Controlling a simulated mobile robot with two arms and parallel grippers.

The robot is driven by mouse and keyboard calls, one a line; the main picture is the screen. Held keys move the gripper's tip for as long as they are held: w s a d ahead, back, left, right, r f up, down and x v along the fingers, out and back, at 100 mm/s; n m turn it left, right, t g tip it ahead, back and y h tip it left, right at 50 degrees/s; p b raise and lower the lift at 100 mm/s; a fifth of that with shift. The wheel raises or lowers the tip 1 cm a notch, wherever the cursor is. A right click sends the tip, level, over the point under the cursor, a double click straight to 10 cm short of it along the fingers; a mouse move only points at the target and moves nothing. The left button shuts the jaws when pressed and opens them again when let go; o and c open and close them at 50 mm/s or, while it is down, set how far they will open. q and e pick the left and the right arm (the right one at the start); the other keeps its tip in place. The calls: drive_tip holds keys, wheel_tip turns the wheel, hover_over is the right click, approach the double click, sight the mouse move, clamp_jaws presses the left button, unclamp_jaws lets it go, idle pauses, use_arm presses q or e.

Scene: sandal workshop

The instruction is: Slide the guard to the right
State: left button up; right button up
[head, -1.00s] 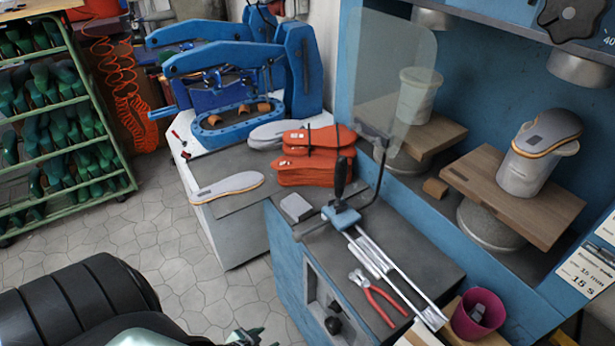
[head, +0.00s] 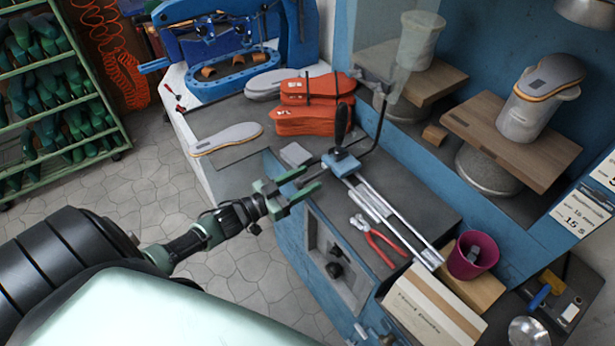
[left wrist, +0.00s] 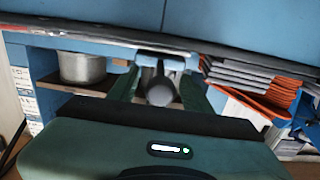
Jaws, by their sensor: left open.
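The guard is a clear panel (head: 378,62) on a bent black rod, at the left end of the press bay. The rod rises from a blue slide block (head: 341,163) with an upright black handle (head: 342,124). The block sits at the far left end of two silver rails (head: 395,220). My left gripper (head: 309,182) is open, just left of and in front of the block, its fingers pointing at it. In the left wrist view the round dark handle end (left wrist: 160,93) shows between the green fingers. Touch cannot be told. My right gripper is out of view.
Red-handled pliers (head: 378,240) lie beside the rails. A magenta cup (head: 472,255) and a cardboard box (head: 432,305) stand near the rails' right end.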

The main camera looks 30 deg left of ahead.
use_arm(q)
drive_tip(key=shift+w+d, duration=0.2)
drive_tip(key=shift+w, duration=0.3)
drive_tip(key=shift+c, duration=0.2)
clamp_jaws()
idle(1.0)
